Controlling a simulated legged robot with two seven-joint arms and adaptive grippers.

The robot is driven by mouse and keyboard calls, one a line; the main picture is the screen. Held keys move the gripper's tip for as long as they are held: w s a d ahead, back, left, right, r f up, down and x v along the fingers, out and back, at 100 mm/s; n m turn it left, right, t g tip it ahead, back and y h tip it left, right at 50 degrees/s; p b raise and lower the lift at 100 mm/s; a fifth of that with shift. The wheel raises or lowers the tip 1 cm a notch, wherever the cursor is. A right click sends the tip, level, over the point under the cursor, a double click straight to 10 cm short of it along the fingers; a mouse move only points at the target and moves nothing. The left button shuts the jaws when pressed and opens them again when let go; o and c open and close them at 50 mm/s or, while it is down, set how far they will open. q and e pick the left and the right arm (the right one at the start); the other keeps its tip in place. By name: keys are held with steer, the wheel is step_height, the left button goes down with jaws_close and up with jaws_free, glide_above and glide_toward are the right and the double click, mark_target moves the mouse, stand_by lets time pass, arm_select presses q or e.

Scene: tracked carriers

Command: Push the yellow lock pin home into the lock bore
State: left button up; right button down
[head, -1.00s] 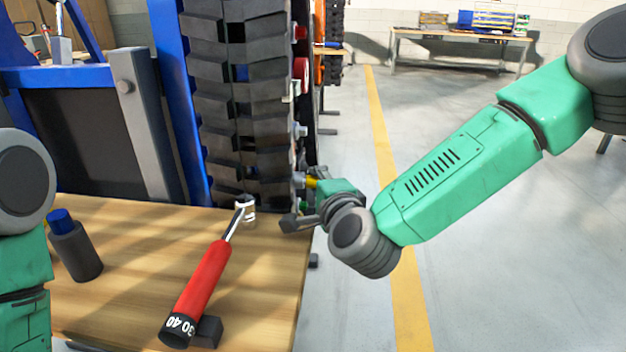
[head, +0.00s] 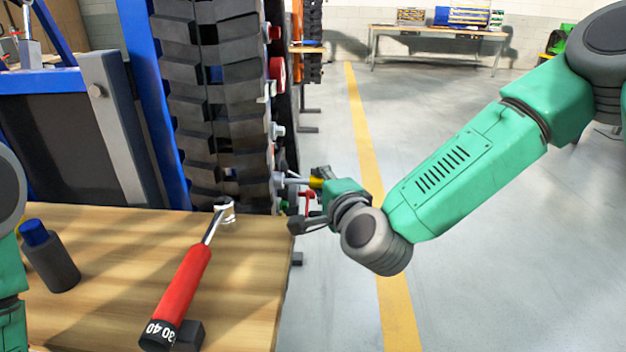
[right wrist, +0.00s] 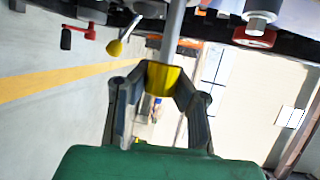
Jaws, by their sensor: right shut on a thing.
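My right gripper (head: 317,179) is beside the right side of the tracked carrier (head: 215,90). It is shut on the yellow lock pin (head: 316,183), whose grey shaft points left toward the carrier. In the right wrist view the yellow end of the pin (right wrist: 163,78) sits between the two fingertips (right wrist: 157,82), and the shaft runs up out of the picture. I cannot make out the lock bore or tell whether the shaft tip is in it. My left arm shows only at the left edge; its gripper is out of view.
A wooden bench (head: 235,290) holds a red-handled torque wrench (head: 185,290) and a dark bottle with a blue cap (head: 52,262). A yellow-knobbed lever (right wrist: 115,47) and a red crank (right wrist: 80,32) are near the pin. The floor at right is open.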

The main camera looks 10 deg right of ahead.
mark_target(292, 182)
steer(key=shift+s+d, duration=0.2)
steer(key=shift+d, duration=0.4)
steer(key=shift+s+d, duration=0.15)
steer(key=shift+d, duration=0.45)
steer(key=shift+w+p, duration=0.1)
steer(key=shift+p, duration=0.2)
stand_by(0.8)
steer(key=shift+w+a, duration=0.35)
steer(key=shift+a, duration=0.85)
steer(key=shift+w+a, duration=0.35)
steer(key=shift+a, duration=0.9)
steer(key=shift+w+a, duration=0.35)
steer(key=shift+a, duration=0.85)
steer(key=c, duration=1.5)
jaws_free()
steer(key=shift+a, duration=0.1)
steer(key=shift+o, duration=0.2)
steer(key=shift+a, duration=0.15)
steer(key=shift+s, duration=0.1)
steer(key=s+d+r, duration=0.1)
steer(key=s, duration=1)
steer(key=shift+s+d+r, duration=0.15)
steer(key=shift+s+d, duration=0.1)
